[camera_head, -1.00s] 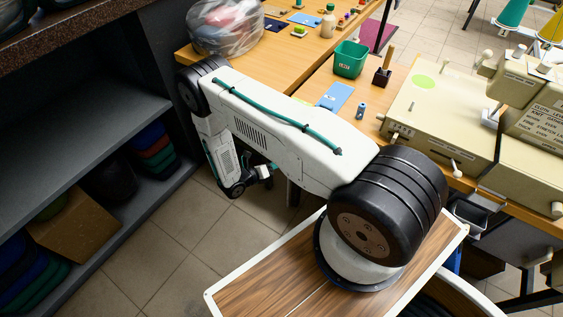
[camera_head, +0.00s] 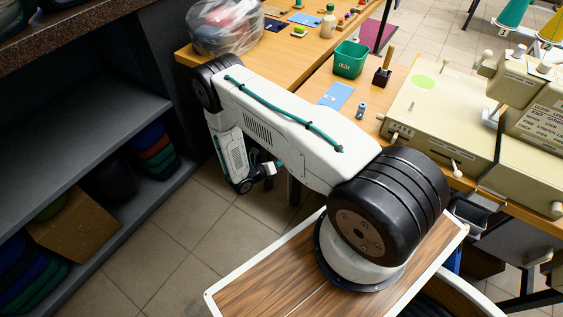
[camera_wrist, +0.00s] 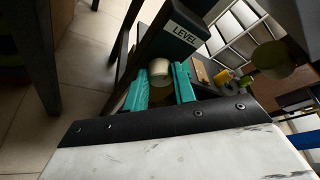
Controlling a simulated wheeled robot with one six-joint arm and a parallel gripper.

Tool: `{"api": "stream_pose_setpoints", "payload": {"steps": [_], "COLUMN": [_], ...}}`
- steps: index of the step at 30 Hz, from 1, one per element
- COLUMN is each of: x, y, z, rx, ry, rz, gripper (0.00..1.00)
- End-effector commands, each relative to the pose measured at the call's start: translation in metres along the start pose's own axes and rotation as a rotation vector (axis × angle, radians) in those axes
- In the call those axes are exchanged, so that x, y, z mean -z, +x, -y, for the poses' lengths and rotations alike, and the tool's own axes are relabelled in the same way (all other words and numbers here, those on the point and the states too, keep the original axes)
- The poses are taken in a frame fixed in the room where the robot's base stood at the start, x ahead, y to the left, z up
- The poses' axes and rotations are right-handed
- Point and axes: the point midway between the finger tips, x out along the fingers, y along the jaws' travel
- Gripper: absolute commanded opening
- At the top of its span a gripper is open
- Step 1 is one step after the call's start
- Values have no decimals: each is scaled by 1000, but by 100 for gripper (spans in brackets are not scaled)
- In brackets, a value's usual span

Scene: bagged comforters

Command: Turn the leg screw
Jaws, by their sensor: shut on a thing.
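The leg screw (camera_wrist: 159,68), a pale cream round knob, sits by a dark leg (camera_wrist: 150,45) with a white "LEVEL" label (camera_wrist: 187,30) in the wrist view. My gripper (camera_wrist: 159,84) has its teal fingers on either side of the knob and is shut on it. The knob's lower part is partly hidden between the fingers. In the head view my gripper (camera_head: 273,168) is low by the table's underside, small and partly covered; the screw cannot be made out there.
A wooden table (camera_head: 290,70) above my gripper carries a bagged comforter (camera_head: 225,25), a green bin (camera_head: 350,60) and a cream sewing machine (camera_head: 440,120). A grey shelf (camera_head: 70,140) with a cardboard box (camera_head: 75,222) stands at left. Tiled floor (camera_head: 170,245) between is clear.

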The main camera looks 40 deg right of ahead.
Motion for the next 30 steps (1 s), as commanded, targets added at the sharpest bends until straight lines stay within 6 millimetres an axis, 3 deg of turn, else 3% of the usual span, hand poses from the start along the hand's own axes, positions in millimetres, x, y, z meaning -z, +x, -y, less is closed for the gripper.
{"api": "stream_pose_setpoints", "payload": {"steps": [11,30], "x": [0,3], "y": [-1,0], "z": [-3,-10], "rx": [68,290], "ry": [-168,-705], "rz": [1,3], "gripper": [4,4]}}
